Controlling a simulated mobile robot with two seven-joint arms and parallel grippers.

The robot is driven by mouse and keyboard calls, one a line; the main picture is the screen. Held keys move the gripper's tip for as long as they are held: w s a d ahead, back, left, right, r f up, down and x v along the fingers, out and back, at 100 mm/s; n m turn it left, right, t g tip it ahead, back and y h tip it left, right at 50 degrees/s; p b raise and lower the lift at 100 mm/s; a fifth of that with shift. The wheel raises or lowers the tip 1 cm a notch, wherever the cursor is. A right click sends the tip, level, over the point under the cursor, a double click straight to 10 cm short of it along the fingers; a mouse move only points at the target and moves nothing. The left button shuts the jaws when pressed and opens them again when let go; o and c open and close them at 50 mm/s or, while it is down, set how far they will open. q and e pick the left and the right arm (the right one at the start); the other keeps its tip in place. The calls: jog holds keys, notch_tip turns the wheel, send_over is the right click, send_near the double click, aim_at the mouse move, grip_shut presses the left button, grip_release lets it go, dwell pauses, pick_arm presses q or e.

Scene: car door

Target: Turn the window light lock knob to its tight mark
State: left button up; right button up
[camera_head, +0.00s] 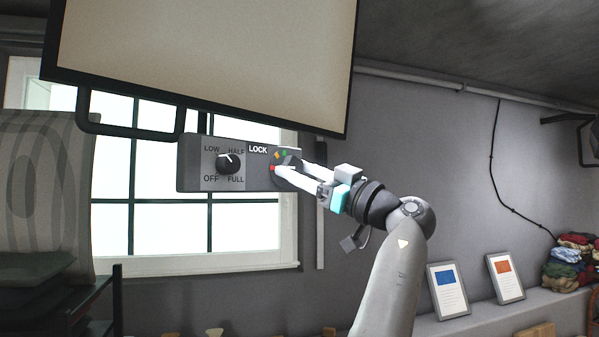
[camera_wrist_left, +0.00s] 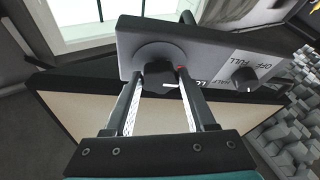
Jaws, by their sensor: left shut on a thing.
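A grey control box (camera_head: 188,163) hangs below the framed light panel (camera_head: 210,50). My left gripper (camera_head: 287,168) is shut on this knob. In the left wrist view the lock knob (camera_wrist_left: 157,76) sits between the two fingers, with a red mark beside the right fingertip. A short pale line shows on the knob's lower right, but I cannot tell its exact setting. My right gripper is out of view.
A dimmer knob (camera_head: 228,163) marked OFF, LOW, HALF and FULL is on the same box. A window (camera_head: 160,225) is behind it. Two framed cards (camera_head: 449,291) and a pile of folded cloths (camera_head: 570,262) are on a ledge at the right.

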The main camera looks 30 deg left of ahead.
pick_arm(q)
grip_shut()
